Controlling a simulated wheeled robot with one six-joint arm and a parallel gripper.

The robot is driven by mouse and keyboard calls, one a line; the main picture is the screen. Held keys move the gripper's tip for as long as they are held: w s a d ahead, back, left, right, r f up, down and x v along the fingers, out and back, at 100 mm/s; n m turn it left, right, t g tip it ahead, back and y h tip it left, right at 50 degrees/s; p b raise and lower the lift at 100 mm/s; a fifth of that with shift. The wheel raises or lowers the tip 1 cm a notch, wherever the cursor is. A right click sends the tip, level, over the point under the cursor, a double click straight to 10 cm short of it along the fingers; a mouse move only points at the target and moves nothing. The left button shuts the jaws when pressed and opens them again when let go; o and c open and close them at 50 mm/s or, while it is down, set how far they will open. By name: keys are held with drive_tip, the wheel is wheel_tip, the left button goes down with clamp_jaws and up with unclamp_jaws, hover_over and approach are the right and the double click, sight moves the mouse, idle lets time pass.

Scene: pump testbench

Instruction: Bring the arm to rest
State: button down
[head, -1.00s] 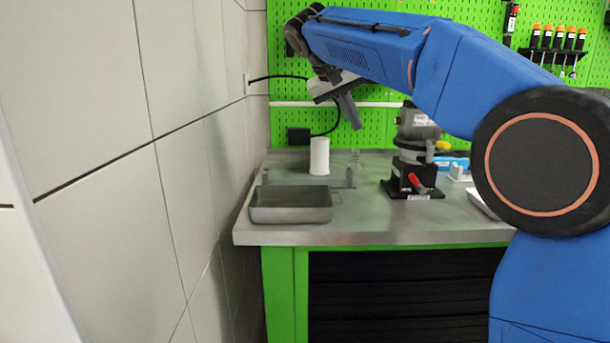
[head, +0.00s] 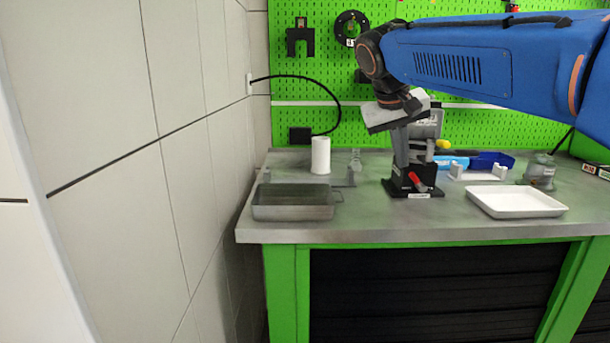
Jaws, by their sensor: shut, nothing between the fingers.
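My blue arm reaches in from the right edge across the upper part of the head view. My gripper (head: 401,150) hangs from the black wrist, pointing down, with its grey fingers together and nothing visible between them. It is in front of the pump unit (head: 413,183) in the picture and covers part of it. I cannot tell from this one view how far apart the two are.
A grey metal tray (head: 293,211) and a white cylinder (head: 320,156) stand at the left of the workbench (head: 400,234). A white tray (head: 516,202), a blue bin (head: 490,161) and a small grey pot (head: 541,172) are at the right. A tiled wall borders the left.

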drive_tip(key=s+d+f+y, duration=0.2)
drive_tip(key=s+d+f, duration=0.1)
drive_tip(key=s+f, duration=1.1)
drive_tip(key=s+d+f+y, duration=0.1)
drive_tip(key=s+d+f, duration=0.2)
drive_tip(key=s+f, duration=1.1)
drive_tip(key=shift+s+d+t+y, duration=0.3)
drive_tip(key=shift+s+d+y, duration=0.1)
drive_tip(key=shift+s, duration=0.35)
drive_tip(key=shift+w+r, duration=0.1)
drive_tip(key=shift+r, duration=0.05)
